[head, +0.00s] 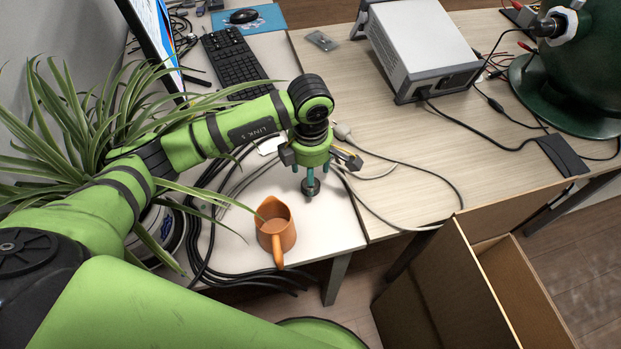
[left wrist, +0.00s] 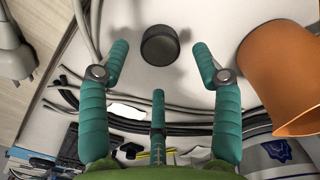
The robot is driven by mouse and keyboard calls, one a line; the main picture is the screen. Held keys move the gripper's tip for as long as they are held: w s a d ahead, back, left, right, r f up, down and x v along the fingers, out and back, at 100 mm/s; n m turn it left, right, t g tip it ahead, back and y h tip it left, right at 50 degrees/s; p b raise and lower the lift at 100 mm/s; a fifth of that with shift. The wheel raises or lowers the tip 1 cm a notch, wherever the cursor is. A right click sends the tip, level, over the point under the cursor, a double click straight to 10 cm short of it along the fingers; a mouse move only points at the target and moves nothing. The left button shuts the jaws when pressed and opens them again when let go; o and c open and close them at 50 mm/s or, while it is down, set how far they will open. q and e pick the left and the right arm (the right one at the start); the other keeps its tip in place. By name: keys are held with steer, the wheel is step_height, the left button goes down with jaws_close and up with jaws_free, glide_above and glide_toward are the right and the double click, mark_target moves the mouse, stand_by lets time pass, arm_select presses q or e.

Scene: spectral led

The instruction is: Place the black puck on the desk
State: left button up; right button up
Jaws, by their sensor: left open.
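The black puck (left wrist: 160,45) shows in the left wrist view as a small dark round piece against the white desk (head: 343,222). It lies just beyond and between my fingertips, with bare space on either side. In the head view the puck (head: 310,187) is a small dark shape directly under my left gripper (head: 310,171). That gripper points down over the white desk with its teal fingers spread open. I cannot tell the exact height between fingers and puck. My right gripper is in neither view.
An orange jug (head: 276,232) stands close to the gripper, near the desk's front edge. Black cables (head: 215,262) run beside it. A spiky plant (head: 75,130) is at the left, with leaves crossing my arm. A grey instrument (head: 420,45) and an open box (head: 470,280) are at the right.

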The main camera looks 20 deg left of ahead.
arm_select(q)
step_height(320, 180, up, 9)
steer(key=b, duration=0.1)
stand_by(0.3)
